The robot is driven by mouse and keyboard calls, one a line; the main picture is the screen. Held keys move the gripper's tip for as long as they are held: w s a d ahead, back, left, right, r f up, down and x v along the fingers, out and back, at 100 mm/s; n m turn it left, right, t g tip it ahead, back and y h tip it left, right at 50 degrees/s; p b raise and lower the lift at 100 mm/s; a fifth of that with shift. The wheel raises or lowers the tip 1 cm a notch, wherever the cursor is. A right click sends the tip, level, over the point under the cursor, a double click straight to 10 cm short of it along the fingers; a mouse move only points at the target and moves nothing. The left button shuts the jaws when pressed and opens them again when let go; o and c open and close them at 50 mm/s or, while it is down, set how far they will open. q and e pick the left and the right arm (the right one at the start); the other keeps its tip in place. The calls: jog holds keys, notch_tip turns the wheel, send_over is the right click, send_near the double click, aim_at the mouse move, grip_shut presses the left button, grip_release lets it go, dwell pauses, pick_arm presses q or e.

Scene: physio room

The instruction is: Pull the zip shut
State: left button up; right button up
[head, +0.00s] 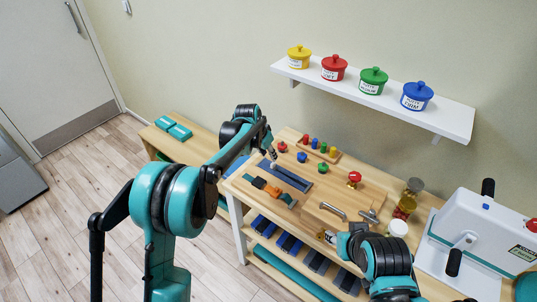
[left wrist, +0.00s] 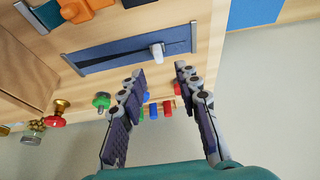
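The zip is set in a blue fabric panel (head: 290,178) on the wooden bench board. Its white pull tab (head: 273,166) stands near the panel's far left end. In the left wrist view the panel (left wrist: 110,57) runs across the top, with the white pull tab (left wrist: 157,51) right of its middle. My left gripper (head: 270,153) is just above and beside the tab. In the left wrist view my left gripper (left wrist: 160,73) has its two fingers apart, with nothing between them; the tab is just beyond the fingertips.
An orange buckle strap (head: 267,188) lies beside the panel. Coloured pegs (head: 323,147), a green knob (head: 322,168), a red knob (head: 354,177) and a metal handle (head: 333,210) are on the board. A white machine (head: 480,235) stands at right. A shelf (head: 400,105) with coloured pots hangs above.

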aim_at(273, 163)
pick_arm(q)
jog(key=b+x, duration=0.2)
jog(key=x, duration=0.5)
jog(key=shift+s+d, duration=0.1)
jog(key=shift+d, duration=0.05)
grip_shut()
